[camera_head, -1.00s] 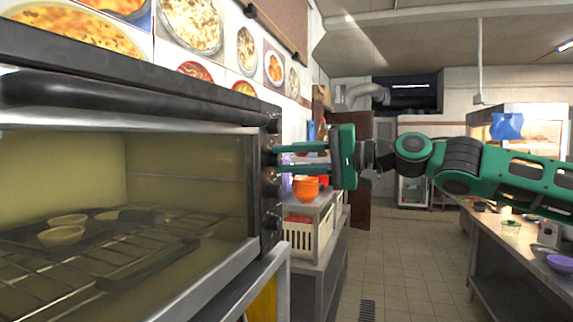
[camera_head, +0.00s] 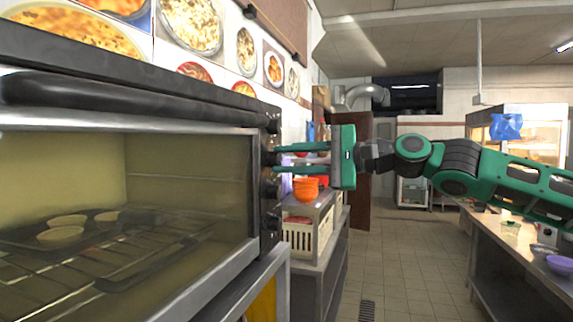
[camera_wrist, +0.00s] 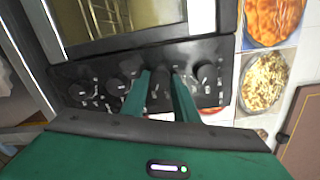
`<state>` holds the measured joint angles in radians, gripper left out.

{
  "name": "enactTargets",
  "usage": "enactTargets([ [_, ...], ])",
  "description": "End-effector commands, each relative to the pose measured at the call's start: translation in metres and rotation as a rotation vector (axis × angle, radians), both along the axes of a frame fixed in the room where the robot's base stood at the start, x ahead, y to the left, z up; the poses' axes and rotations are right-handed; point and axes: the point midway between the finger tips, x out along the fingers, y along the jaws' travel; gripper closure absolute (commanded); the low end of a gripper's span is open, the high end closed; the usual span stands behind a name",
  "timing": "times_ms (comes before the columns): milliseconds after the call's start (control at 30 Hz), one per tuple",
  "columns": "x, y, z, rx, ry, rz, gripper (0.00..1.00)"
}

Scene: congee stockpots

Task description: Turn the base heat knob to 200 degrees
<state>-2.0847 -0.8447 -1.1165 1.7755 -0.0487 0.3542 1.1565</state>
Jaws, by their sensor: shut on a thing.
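The oven's control panel (camera_head: 270,205) is a dark strip on its right side with a column of dark round knobs. My gripper (camera_head: 279,159) reaches in from the right, its two green fingers level, one above the other. It is shut on the second knob from the top (camera_head: 267,158). In the wrist view that knob (camera_wrist: 159,88) sits between the fingers, with other knobs (camera_wrist: 118,87) and (camera_wrist: 207,76) on either side. The white dial marks are too small to read, so I cannot tell the knob's label or setting.
The oven's glass door (camera_head: 190,180) is closed, with bowls (camera_head: 62,236) on racks inside. A shelf with orange bowls (camera_head: 306,188) and a cream basket (camera_head: 300,238) stands behind the gripper. A counter (camera_head: 520,262) runs along the right; the tiled aisle between is clear.

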Motion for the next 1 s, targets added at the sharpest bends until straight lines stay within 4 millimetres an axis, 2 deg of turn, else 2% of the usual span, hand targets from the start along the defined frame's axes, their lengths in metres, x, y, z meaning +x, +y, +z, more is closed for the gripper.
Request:
enactTargets([
  [33,0.006,-0.004,-0.003,-0.001,0.011,-0.014,0.96],
  [400,0.006,-0.004,-0.003,-0.001,0.014,-0.013,0.96],
  [433,0.006,-0.004,-0.004,-0.001,0.014,-0.013,0.69],
  [500,0.005,-0.004,-0.003,-0.001,0.013,-0.012,0.55],
  [833,0.001,-0.003,-0.001,0.000,0.008,-0.004,0.55],
  [1000,-0.003,-0.018,0.000,0.002,0.009,-0.005,0.55],
])
